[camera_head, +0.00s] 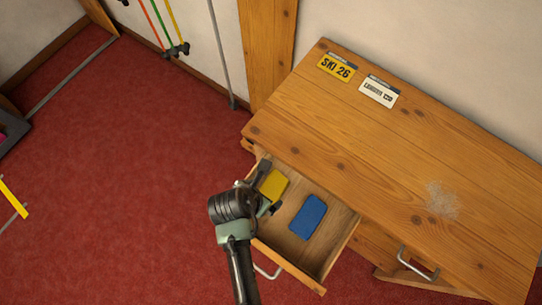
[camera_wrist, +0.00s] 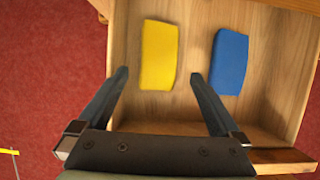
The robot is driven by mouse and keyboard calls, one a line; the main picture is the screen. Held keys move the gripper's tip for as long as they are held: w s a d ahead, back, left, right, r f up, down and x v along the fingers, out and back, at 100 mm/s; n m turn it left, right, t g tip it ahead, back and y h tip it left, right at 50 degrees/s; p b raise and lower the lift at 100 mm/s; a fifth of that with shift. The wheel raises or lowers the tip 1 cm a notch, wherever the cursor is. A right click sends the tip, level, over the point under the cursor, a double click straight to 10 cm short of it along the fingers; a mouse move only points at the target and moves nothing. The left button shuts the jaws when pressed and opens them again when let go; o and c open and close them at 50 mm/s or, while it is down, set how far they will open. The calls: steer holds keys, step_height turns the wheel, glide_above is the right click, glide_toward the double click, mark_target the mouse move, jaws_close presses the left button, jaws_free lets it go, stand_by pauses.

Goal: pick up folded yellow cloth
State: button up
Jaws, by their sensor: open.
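The folded yellow cloth (camera_head: 273,185) lies in an open drawer of the bench, toward the drawer's left side. In the wrist view the yellow cloth (camera_wrist: 158,55) lies flat on the drawer floor, ahead of my fingers and roughly between their lines. My gripper (camera_head: 268,189) is over the drawer, partly hiding the cloth in the head view. In the wrist view my gripper (camera_wrist: 158,73) is open, with nothing between its fingers. How high the fingertips are above the cloth is hard to tell.
A folded blue cloth (camera_head: 308,217) lies right of the yellow one in the drawer (camera_head: 335,245). Red floor lies left.

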mark_target(271, 190)
steer(key=shift+b+x, duration=0.3)
steer(key=shift+x, duration=3.2)
steer(key=shift+w, duration=0.1)
steer(key=c, duration=1.1)
